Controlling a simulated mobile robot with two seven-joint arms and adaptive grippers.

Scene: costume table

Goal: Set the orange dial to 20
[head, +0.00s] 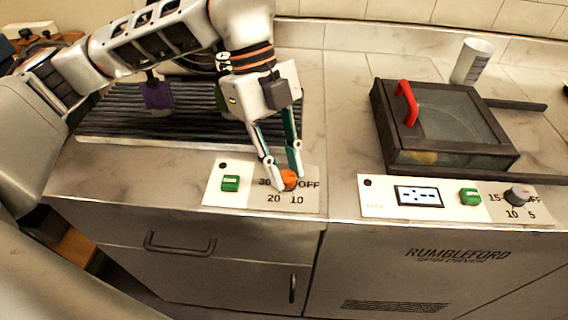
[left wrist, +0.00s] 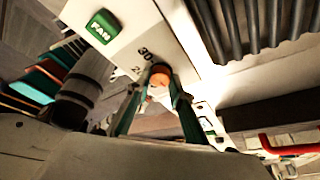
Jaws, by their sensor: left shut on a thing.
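The orange dial (head: 288,179) sits on a white panel (head: 225,199) marked 30, 20, 10 and OFF. My left gripper (head: 285,178) reaches down from above and is shut on the dial, with a finger on either side. In the left wrist view the orange dial (left wrist: 159,82) shows between the two fingertips. The 30 is readable there, and the 20 is partly hidden by a finger. I cannot tell which mark the dial points to. My right gripper is not in view.
A green button (head: 230,183) is left of the dial. A slatted rack (head: 120,125) lies behind. To the right are a glass-lidded box (head: 450,125) with a red handle (head: 407,100), a second panel with a grey dial (head: 520,191), and a white cup (head: 472,62).

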